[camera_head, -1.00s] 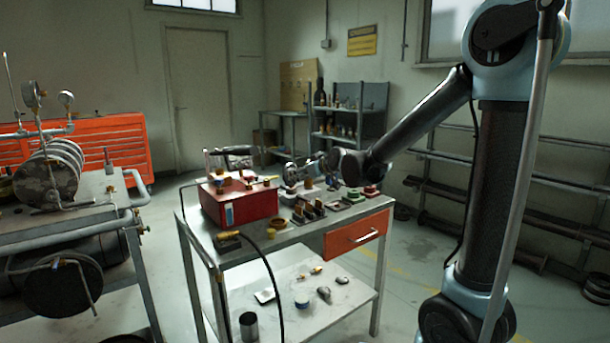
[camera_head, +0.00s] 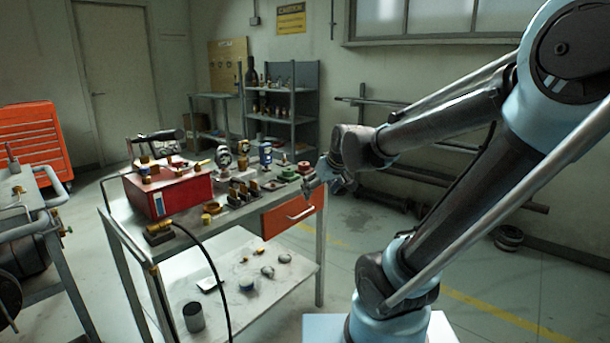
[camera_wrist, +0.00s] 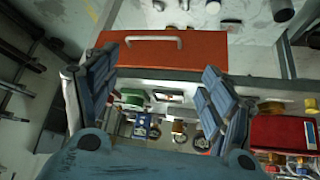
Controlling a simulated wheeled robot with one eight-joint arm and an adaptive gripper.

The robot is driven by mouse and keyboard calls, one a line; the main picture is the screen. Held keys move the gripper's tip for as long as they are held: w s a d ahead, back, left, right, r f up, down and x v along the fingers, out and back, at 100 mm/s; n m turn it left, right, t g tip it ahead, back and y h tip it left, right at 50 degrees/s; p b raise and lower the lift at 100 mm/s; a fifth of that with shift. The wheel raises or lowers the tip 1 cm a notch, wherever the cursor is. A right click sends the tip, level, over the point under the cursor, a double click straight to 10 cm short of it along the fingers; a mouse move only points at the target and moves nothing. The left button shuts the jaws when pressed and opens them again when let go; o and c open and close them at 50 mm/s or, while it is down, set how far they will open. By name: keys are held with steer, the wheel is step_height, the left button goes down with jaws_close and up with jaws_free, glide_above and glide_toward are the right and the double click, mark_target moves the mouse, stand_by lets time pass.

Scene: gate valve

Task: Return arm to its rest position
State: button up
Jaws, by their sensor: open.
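My gripper (camera_head: 318,182) is at the front right corner of the workbench (camera_head: 318,240), beside the orange drawer. In the wrist view my gripper (camera_wrist: 160,95) has its two padded fingers spread wide with nothing between them. The orange drawer front (camera_wrist: 200,47) with its pale handle lies beyond the fingers there. My arm bends from the right side of the head view to the bench corner. No object is held.
A red box (camera_head: 170,192), valve parts (camera_head: 240,192) and a green-based part (camera_head: 288,175) stand on the bench top. Loose parts and a metal cup (camera_head: 194,317) lie on the lower shelf. Pipe racks (camera_head: 420,175) line the right wall.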

steer(key=s+d+f+m+g+h, duration=0.1)
steer(key=s+d+f+m, duration=0.1)
steer(key=s, duration=0.4)
steer(key=s+d+f+m+g+h, duration=0.1)
steer(key=s+d+f+g, duration=0.1)
steer(key=s+d+f, duration=0.2)
steer(key=s+d+f+m+g+h, duration=0.1)
steer(key=s+d+f, duration=0.3)
steer(key=s+d, duration=0.4)
steer(key=shift+s+d+m, duration=0.15)
steer(key=shift+s+m, duration=0.65)
steer(key=shift+s, duration=0.2)
steer(key=shift+w+f+g, duration=0.15)
steer(key=shift+w+g, duration=0.15)
steer(key=shift+w, duration=0.2)
